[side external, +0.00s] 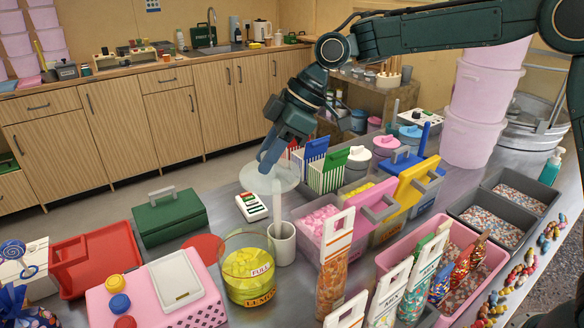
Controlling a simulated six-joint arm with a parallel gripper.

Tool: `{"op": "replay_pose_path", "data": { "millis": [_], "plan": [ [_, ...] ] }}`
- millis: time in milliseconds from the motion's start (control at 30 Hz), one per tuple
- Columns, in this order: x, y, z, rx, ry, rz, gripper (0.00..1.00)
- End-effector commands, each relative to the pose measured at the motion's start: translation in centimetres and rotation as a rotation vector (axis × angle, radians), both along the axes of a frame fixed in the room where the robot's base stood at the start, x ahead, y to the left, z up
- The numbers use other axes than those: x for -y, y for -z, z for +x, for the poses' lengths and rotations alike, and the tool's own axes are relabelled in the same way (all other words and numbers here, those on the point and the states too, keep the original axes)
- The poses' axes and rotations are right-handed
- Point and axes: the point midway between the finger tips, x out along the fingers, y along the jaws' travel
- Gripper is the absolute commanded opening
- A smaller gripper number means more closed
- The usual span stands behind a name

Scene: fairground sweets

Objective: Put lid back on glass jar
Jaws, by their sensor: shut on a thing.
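The glass jar (232,290) stands open on the metal table, left of the centre. It holds yellow sweets and bears a "FULL" label and a lemon label. My gripper (268,163) is shut on a clear round lid (283,182). The lid looks roughly level and is held above and a little right of the jar, apart from it. The fingers hide the part of the lid that they grip.
A white cup (282,250) with a pale upright stick (277,212) stands beside the jar, below the lid. A pink box (150,308) and a red disc (203,246) are left of the jar. Sweet bins (312,243) and a tall packet (334,270) stand right.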

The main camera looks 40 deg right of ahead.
Motion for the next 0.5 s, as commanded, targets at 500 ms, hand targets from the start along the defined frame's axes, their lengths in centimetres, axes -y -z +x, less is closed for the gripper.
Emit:
{"op": "replay_pose_path", "data": {
  "millis": [500],
  "plan": [
    [-7.2, 2.8, -2.2, 0.020, -0.538, 0.012, 0.02]
  ]
}}
